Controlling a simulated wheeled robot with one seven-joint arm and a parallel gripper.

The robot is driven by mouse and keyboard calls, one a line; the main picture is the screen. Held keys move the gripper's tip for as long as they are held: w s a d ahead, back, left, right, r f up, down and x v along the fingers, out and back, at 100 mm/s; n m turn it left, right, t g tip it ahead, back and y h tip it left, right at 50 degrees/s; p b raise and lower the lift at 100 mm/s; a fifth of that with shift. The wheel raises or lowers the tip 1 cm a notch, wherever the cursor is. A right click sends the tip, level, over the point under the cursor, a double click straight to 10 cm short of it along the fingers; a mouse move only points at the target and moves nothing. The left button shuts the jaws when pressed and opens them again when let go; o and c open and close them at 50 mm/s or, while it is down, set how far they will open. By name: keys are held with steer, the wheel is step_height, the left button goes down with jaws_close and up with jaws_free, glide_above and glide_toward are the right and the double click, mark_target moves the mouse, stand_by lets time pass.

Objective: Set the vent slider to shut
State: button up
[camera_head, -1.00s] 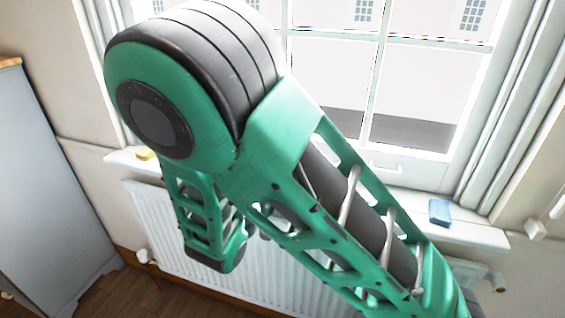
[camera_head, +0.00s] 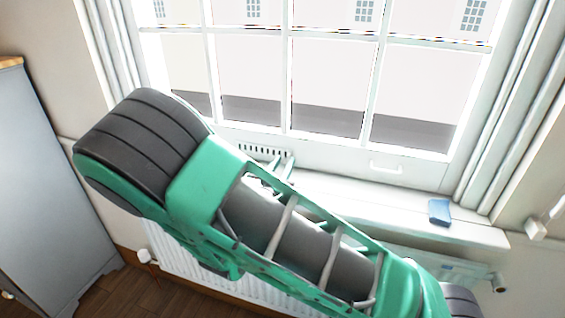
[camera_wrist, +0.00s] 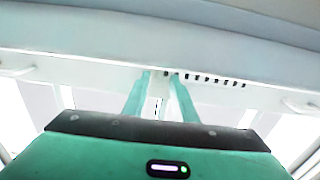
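The vent is a row of dark slots (camera_head: 263,151) in the white window frame below the panes. It also shows in the wrist view (camera_wrist: 214,79), with its slots running to the right of my fingers. My gripper (camera_wrist: 160,76) has its two pale green fingers apart, with the tips up at the left end of the slots. A small dark bit (camera_wrist: 165,73) shows between the tips, close to the right finger; it may be the slider's knob, but it is too small to tell. I cannot tell whether either finger touches it.
A white sill runs below the window, with a blue block (camera_head: 439,211) at its right. A white radiator (camera_head: 180,262) is under the sill. A grey cabinet (camera_head: 45,190) stands at the left. A white window handle (camera_head: 386,168) sits right of the vent.

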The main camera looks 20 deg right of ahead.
steer(key=shift+x, duration=1.15)
jaws_close()
stand_by(0.6)
